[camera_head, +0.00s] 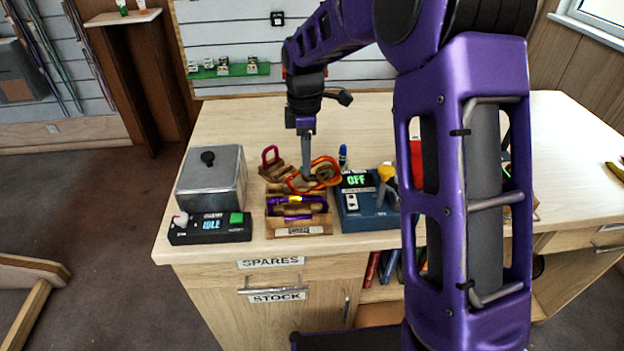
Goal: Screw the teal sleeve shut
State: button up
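My gripper (307,168) points down over the wooden stand behind the tray, with its tips at an orange carabiner (326,171). The fingers show edge-on, so I cannot tell whether they are open or shut, or whether they touch the carabiner. A crimson carabiner (270,154) stands upright to the left of my gripper. I cannot make out a teal sleeve; it is too small to tell or hidden by the gripper and the orange carabiner.
A wooden tray (299,231) with purple items lies in front of the gripper. A grey metal box (212,180) and a black "IDLE" unit (210,232) stand left. A blue "OFF" unit (364,213) stands right. My purple arm hides part of the counter (245,122), which is clear behind.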

jog(key=shift+f, duration=0.2)
jog(key=shift+f+b, duration=0.8)
jog(key=shift+f, duration=0.4)
jog(key=shift+s, duration=0.8)
jog(key=shift+r+p, duration=0.9)
jog(key=shift+r, duration=0.55)
jog(key=shift+w, duration=0.8)
